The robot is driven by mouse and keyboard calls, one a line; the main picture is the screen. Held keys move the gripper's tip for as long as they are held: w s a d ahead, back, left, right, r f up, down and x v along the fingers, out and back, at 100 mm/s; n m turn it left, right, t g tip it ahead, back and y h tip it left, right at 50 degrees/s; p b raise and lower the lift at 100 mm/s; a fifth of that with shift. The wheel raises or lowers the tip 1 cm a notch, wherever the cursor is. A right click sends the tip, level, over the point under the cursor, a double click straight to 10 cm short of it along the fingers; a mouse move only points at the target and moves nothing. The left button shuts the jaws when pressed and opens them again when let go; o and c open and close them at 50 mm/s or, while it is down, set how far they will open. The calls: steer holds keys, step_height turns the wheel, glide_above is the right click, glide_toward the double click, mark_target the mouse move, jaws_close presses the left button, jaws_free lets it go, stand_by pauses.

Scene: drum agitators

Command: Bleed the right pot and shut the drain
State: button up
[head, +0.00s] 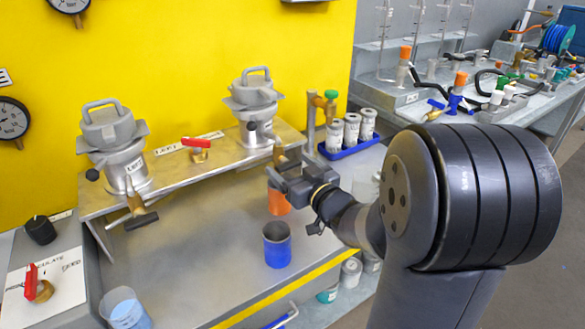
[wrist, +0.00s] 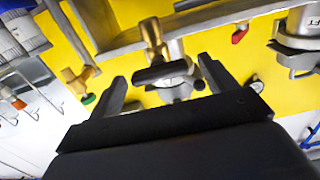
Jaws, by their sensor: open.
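The right pot (head: 256,108) is a lidded metal vessel on the shelf by the yellow wall. Its drain valve (wrist: 152,38) is brass with a black cross handle (wrist: 160,73), seen in the wrist view. My gripper (head: 284,170) is open in front of this drain. In the wrist view its fingers (wrist: 163,76) stand on either side of the black handle; I cannot tell whether they touch it. In the head view my gripper mostly hides the drain. An orange cup (head: 278,204) stands below my gripper, partly hidden.
The left pot (head: 124,165) has its own black-handled drain (head: 137,216). A red lever valve (head: 199,150) sits between the pots. A blue cup (head: 277,246) stands near the bench front. Several white jars (head: 351,131) stand in a blue tray (head: 344,153). The bench middle is clear.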

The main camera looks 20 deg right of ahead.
steer(key=shift+c, duration=0.2)
steer(key=c, duration=1)
steer(key=shift+o, duration=0.2)
steer(key=shift+f+b, duration=0.1)
steer(key=shift+b, duration=0.25)
steer(key=n+b, duration=0.3)
steer(key=n, duration=0.1)
steer(key=shift+f+b, duration=0.15)
steer(key=shift+b, duration=0.2)
steer(key=n+b, duration=0.4)
steer(key=n, duration=0.1)
steer(key=shift+a, duration=0.15)
steer(key=n+b, duration=0.4)
steer(key=n, duration=0.1)
steer(key=shift+n, duration=0.4)
steer(key=shift+n+b, duration=1.05)
steer(key=shift+n, duration=0.45)
